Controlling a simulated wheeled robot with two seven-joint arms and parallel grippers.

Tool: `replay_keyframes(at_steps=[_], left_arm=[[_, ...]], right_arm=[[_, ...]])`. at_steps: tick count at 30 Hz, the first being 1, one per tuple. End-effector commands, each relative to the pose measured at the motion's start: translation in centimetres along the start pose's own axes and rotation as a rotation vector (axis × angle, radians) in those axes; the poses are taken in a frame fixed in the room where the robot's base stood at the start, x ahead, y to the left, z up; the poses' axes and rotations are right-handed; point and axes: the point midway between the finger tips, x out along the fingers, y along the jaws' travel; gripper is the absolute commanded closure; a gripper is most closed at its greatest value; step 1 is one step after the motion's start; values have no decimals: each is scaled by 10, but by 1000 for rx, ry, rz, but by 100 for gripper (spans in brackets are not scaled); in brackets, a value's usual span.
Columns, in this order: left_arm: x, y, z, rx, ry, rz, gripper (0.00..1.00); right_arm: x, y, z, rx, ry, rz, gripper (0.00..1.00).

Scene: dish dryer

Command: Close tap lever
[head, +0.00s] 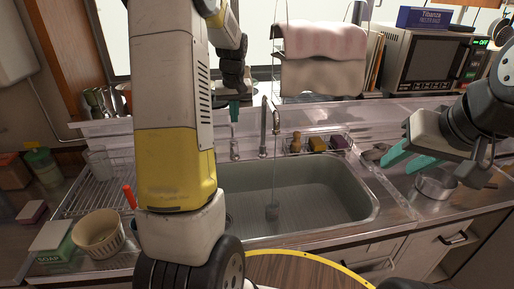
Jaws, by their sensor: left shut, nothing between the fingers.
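The chrome tap (264,132) stands behind the sink (330,214), its spout bent over the basin. A thin vertical streak, seemingly running water, drops from the spout toward the drain (272,211). A slim upright chrome fitting (234,149) stands left of the tap; I cannot tell whether it is the lever. My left gripper (234,117) is shut and empty, pointing down just above this fitting in the picture; contact is unclear. My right gripper (420,163) is open and empty at the right, above the counter, with its teal fingers apart.
A wire caddy with sponges (317,144) sits behind the basin. A drying rack (88,186), bowl (99,234) and soap box (52,241) are on the left. A metal pan (435,187) lies below my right gripper. A towel (322,58) hangs behind; a microwave (430,62) stands back right.

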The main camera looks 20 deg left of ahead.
Motion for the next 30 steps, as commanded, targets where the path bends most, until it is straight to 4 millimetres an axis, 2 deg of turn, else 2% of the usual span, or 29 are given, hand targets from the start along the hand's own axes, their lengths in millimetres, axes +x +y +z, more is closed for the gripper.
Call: replay_keyframes(at_steps=[2,5,18,24,30], left_arm=[[2,0,1,2,-8,0,100],[16,0,1,2,-10,-1,100],[106,0,4,2,-10,-1,100],[128,0,13,2,-7,-1,100],[134,0,15,2,-5,1,100]], right_arm=[[0,0,0,0,0,0,64],[0,0,0,0,0,0,64],[0,0,0,0,0,0,64],[0,0,0,0,0,0,64],[0,0,0,0,0,0,64]])
